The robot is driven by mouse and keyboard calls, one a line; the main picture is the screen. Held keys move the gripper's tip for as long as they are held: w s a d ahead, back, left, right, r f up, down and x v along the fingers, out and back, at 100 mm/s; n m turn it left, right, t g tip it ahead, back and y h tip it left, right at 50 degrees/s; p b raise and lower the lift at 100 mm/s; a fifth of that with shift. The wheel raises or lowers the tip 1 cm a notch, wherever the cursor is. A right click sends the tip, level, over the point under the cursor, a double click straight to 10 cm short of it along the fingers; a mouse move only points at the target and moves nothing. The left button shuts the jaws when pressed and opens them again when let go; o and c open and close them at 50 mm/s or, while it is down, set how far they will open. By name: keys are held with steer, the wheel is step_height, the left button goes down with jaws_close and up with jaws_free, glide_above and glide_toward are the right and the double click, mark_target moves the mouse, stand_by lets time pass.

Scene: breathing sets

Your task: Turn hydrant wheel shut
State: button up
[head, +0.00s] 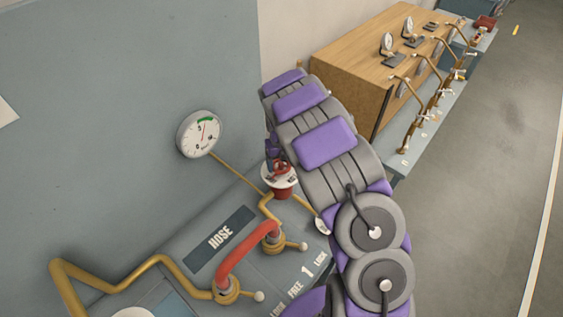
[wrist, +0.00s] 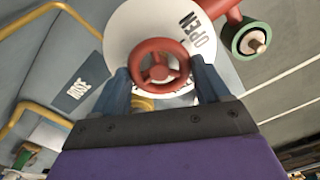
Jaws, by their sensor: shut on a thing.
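The red hydrant wheel (wrist: 159,69) sits in front of a round white plate (wrist: 133,22) marked OPEN in the wrist view. My gripper (wrist: 163,85) has its two dark blue fingers on either side of the wheel, shut on its rim. In the head view the wheel (head: 281,169) is small and partly hidden by my purple and grey arm. My gripper (head: 273,152) reaches it from above there. The white plate (head: 282,182) shows below the wheel, on a red hydrant body (head: 284,193).
A round gauge (head: 200,134) is on the grey wall at left. A red hose handle (head: 248,250) and brass pipes (head: 165,263) stand on the panel marked HOSE. A wooden cabinet (head: 350,58) with several small gauges is at the back right. The floor at right is clear.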

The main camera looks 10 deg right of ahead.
mark_target(281, 164)
steer(key=shift+w+r+m, duration=0.15)
steer(key=shift+w+m, duration=0.05)
steer(key=shift+m, duration=0.4)
steer(key=o, duration=1)
steer(key=shift+a, duration=0.1)
steer(key=shift+o, duration=0.2)
step_height(281, 164, up, 17)
steer(key=p, duration=0.1)
steer(key=shift+s+r, duration=0.1)
